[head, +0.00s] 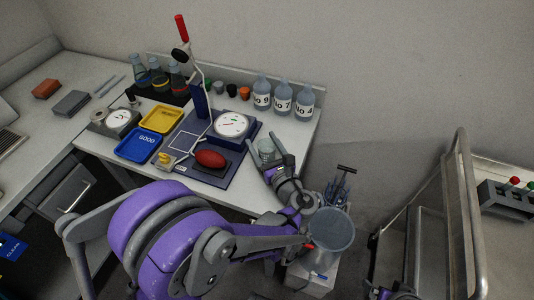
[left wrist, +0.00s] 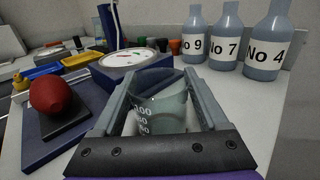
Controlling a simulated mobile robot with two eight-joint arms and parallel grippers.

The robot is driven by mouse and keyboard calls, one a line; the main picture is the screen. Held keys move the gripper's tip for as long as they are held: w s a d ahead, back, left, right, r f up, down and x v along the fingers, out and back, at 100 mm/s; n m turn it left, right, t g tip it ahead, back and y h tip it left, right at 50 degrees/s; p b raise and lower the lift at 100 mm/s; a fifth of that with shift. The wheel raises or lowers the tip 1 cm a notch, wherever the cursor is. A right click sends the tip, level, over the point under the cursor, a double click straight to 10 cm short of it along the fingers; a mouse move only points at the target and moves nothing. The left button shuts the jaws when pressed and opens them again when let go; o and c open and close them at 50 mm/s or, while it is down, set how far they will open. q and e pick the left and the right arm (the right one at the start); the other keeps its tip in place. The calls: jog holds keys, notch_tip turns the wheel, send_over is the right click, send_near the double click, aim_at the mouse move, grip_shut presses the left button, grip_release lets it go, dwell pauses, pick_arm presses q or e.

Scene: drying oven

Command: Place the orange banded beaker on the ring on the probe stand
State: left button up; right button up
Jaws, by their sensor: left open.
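My left gripper (head: 264,148) is open over the table's front right part. A clear beaker (head: 266,157) with white graduation marks stands between its fingers; it also shows in the left wrist view (left wrist: 160,108). No orange band shows on its visible part. I cannot tell whether the fingers touch it. Several flasks with coloured contents or bands stand in a black rack at the back, one orange-red (head: 177,79). A stand with a thin pale pole and red top (head: 182,28) rises behind the dark blue base (head: 222,178). I cannot make out a ring clearly.
A round white dial (head: 232,124), also in the left wrist view (left wrist: 132,57), is left of the beaker. A red bulb (head: 210,158) lies on the blue base. Bottles No 9 (head: 262,95), No 7 (head: 282,98) and No 4 (head: 304,104) stand behind. Blue (head: 137,145) and yellow (head: 162,119) trays are left.

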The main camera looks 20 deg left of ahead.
pick_arm(q)
jog(key=shift+w+a, duration=0.1)
grip_shut()
dwell(0.3)
jog(key=shift+r, duration=0.15)
